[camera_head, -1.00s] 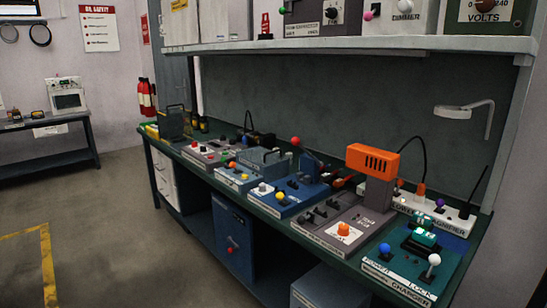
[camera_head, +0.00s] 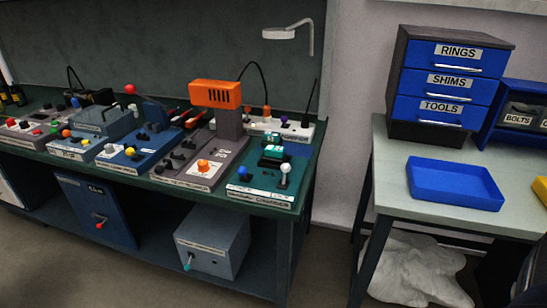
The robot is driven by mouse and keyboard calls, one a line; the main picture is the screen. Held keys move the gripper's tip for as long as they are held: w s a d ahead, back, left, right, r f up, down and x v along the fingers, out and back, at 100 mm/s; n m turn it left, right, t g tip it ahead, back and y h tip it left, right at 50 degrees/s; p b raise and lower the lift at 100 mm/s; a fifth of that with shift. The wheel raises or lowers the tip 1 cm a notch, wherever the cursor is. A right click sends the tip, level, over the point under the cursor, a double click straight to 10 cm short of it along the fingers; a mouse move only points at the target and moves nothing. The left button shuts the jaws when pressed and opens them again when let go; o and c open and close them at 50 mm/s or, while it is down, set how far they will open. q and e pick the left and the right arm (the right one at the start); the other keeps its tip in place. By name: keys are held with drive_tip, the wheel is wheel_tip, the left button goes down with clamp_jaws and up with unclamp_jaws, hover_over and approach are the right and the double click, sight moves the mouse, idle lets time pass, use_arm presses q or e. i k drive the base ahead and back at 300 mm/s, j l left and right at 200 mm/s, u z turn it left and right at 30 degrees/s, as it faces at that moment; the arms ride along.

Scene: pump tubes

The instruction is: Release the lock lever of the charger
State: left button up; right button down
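The charger (camera_head: 262,190) is a teal-topped panel with a white front label, at the right end of the green workbench. A white-knobbed lever (camera_head: 285,172) stands upright at its right side; an earlier view shows the word LOCK beside it. A blue knob (camera_head: 242,171) sits at its left, beside the word POWER in the earlier view. A green block (camera_head: 273,155), likely a battery, sits in a dark cradle at the charger's back. Neither of my grippers is in view.
An orange-headed device (camera_head: 222,94) stands just left of the charger. A power strip (camera_head: 281,127) lies behind. A grey box (camera_head: 212,245) is on the shelf below. A separate table to the right holds a blue tray (camera_head: 455,184) and a drawer cabinet (camera_head: 440,85). A floor gap separates the tables.

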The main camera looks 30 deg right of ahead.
sight(285, 168)
drive_tip(key=z, duration=0.4)
drive_tip(key=i+z, duration=0.15)
drive_tip(key=z, duration=0.7)
drive_tip(key=i+z, duration=0.15)
drive_tip(key=z, duration=0.7)
drive_tip(key=i+j, duration=0.05)
